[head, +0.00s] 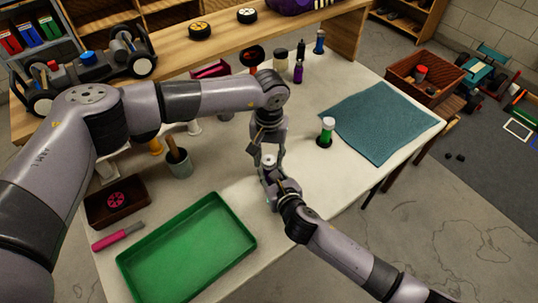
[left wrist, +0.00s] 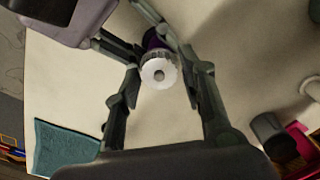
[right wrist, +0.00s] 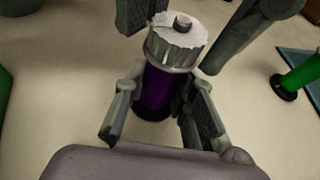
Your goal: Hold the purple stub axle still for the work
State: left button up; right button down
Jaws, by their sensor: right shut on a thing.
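The purple stub axle (right wrist: 155,90) stands upright on the pale table, its dark foot at the tabletop. A silver ridged nut (right wrist: 176,45) with a small stud in its middle sits on its top. My right gripper (right wrist: 160,102) is shut on the purple shaft below the nut, one finger on each side. My left gripper (head: 268,152) hangs above, pointing down. Its fingers are open on either side of the nut, which shows in the left wrist view (left wrist: 158,73), with a gap visible on one side. The purple shaft is mostly hidden in the head view.
A green tray (head: 186,250) lies at the front, with a pink-handled tool (head: 117,236) and dark box (head: 117,203) to its left. Bottles stand farther back.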

aim_at(269, 158)
pick_arm(q)
jog(key=shift+o, duration=1.2)
notch_tip(269, 158, up, 12)
pick_arm(e)
jog(key=c, duration=1.2)
grip_release()
jog(key=shift+c, duration=0.2)
jog(key=shift+s, duration=0.1)
jog(key=v, duration=1.1)
jog(key=shift+s+d+r, duration=0.2)
jog(key=shift+s, duration=0.1)
